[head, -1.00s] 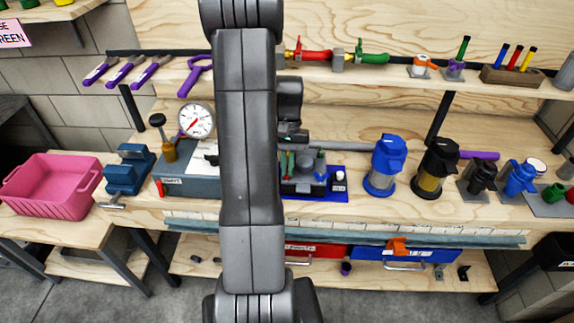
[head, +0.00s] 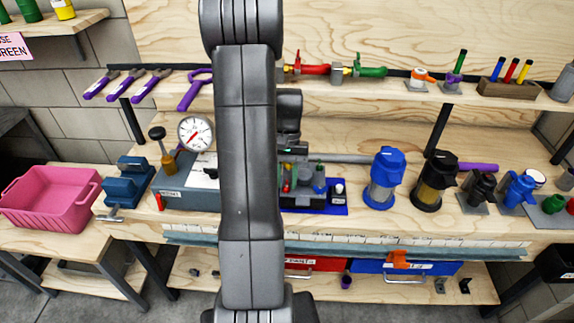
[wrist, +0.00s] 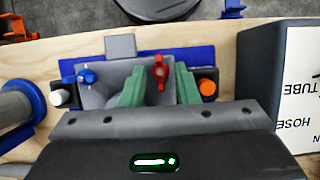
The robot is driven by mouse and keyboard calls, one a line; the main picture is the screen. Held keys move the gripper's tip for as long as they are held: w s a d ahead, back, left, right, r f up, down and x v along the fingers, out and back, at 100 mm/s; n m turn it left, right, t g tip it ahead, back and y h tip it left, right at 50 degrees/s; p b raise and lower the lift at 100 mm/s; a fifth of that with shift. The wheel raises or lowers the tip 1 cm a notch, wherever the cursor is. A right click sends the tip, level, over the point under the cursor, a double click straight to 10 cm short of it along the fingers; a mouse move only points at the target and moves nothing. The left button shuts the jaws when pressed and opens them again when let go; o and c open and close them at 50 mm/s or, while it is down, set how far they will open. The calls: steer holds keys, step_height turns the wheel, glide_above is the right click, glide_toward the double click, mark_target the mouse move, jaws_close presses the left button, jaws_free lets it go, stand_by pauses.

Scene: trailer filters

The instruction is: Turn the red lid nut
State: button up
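The red lid nut (wrist: 160,72) is a small winged red piece standing on a grey block (wrist: 98,96) in the wrist view. My gripper (wrist: 159,90) has two green fingers, one on each side of the nut, with visible gaps between them and it. The gripper is open. I cannot tell whether the fingertips are level with the nut. In the head view my arm hides most of the gripper and part of the grey unit on its blue mat (head: 335,210).
A blue knob (wrist: 87,76), a white-capped piece (wrist: 60,97) and an orange cap (wrist: 207,88) sit close around the nut. A labelled grey box (wrist: 290,75) stands on the right. In the head view, blue (head: 384,180) and black (head: 434,182) filters stand right of the mat.

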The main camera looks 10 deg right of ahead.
steer(key=v, duration=1.3)
steer(key=shift+w+r, duration=0.15)
steer(key=shift+d, duration=0.1)
steer(key=x, duration=1.3)
steer(key=shift+s+f, duration=0.2)
steer(key=shift+f, duration=0.15)
